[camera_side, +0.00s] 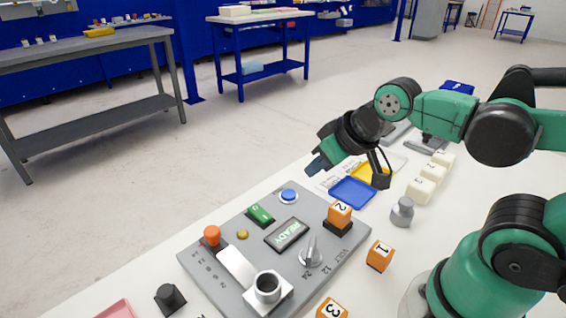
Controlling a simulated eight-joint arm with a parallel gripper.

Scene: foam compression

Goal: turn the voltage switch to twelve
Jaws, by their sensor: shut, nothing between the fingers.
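The voltage switch (311,254) is a grey knob with a pointer on the front right part of the grey control panel (206,257). Printed marks "12", "24" and "VOLT" lie beside it. The pointer stands upright in the picture; I cannot tell surely which mark it is set to. My gripper (381,180) is shut and empty, above the table behind the panel, near the blue and yellow squares. It is well apart from the switch.
Orange block "1" (380,255) and block "3" (331,309) lie beside the panel. A grey knobbed cylinder (402,212) and white blocks (420,189) stand right. An orange-topped lever (212,236) rises at the panel's left.

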